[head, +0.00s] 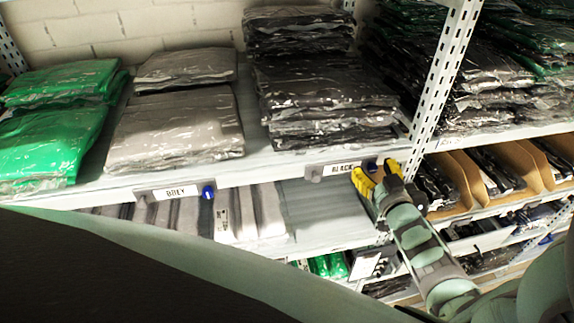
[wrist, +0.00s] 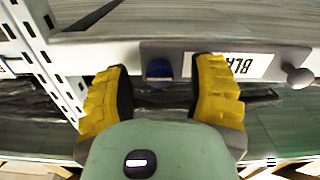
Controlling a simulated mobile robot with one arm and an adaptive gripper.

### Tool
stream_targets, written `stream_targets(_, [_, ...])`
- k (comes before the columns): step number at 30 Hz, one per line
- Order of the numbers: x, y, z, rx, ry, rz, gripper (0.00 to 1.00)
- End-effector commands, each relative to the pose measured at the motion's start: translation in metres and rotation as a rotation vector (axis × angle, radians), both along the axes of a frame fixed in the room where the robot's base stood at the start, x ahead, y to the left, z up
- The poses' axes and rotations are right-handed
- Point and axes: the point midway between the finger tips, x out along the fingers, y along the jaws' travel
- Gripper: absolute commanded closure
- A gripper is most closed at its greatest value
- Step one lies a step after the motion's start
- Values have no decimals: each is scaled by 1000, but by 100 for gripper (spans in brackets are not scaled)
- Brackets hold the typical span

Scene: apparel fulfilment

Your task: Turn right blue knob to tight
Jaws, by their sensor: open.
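The right blue knob (head: 370,165) sits at the right end of the label holder marked BLACK (head: 340,169) on the shelf's front edge. Which way the knob is turned cannot be told.
Another blue knob (head: 208,192) is beside the GREY label (head: 176,192) on the left. Packed black garments (head: 325,105) are stacked above the edge. A perforated upright post (head: 437,80) stands close on the right. Cardboard bins (head: 470,180) are beyond it.

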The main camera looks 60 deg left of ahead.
Motion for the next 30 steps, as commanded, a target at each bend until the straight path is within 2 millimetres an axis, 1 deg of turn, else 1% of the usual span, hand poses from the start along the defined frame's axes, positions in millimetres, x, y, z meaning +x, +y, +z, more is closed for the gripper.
stream_targets(1, [-1, 1, 0, 0, 0, 3, 43])
stream_targets(2, [-1, 1, 0, 0, 0, 3, 39])
stream_targets(19, [0, 0, 0, 0, 0, 0, 98])
stream_targets(20, [0, 0, 0, 0, 0, 0, 100])
stream_targets(30, [0, -1, -2, 2, 8, -2, 100])
